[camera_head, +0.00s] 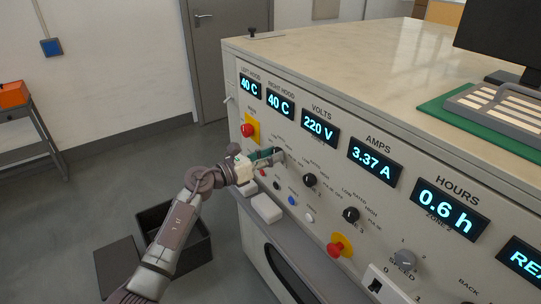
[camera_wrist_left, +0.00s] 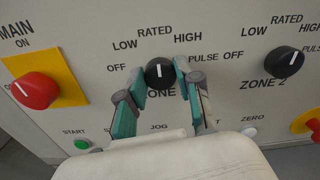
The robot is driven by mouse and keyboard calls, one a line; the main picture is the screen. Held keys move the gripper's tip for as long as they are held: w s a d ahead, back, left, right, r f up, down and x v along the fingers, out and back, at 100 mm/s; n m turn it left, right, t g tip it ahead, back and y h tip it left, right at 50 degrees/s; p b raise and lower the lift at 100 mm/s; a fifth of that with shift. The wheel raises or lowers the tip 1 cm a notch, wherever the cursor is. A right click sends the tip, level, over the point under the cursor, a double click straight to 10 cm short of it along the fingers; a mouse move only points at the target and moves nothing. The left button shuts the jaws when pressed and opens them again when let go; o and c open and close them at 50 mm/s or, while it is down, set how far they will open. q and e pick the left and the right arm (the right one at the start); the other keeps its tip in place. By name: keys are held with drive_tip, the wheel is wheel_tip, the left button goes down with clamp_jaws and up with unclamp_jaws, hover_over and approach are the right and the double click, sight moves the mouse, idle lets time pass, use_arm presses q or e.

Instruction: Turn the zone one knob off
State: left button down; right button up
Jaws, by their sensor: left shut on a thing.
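The zone one knob (camera_wrist_left: 158,72) is black and round on the grey panel, with its white mark pointing up towards RATED. OFF is printed to its left, and the number after ZONE below is hidden. My left gripper (camera_wrist_left: 162,75) is shut on this knob, one teal-padded finger on each side. In the head view my left gripper (camera_head: 279,156) reaches the panel from the left and hides most of the knob. My right gripper is not in view.
The zone two knob (camera_wrist_left: 284,62) is close on the right. The red main switch (camera_wrist_left: 36,90) on yellow is left. Start (camera_wrist_left: 82,144) and other buttons lie below. A red knob (camera_head: 338,249) on yellow sits lower right. An open dark bin (camera_head: 190,235) stands on the floor.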

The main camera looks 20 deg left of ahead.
use_arm(q)
drive_tip(key=n+p, duration=1)
drive_tip(key=n, duration=0.5)
drive_tip(key=shift+a+n, duration=0.1)
drive_tip(key=shift+n, duration=0.3)
drive_tip(key=shift+f, duration=0.1)
idle(0.3)
drive_tip(key=c, duration=0.8)
unclamp_jaws()
drive_tip(key=shift+o, duration=0.2)
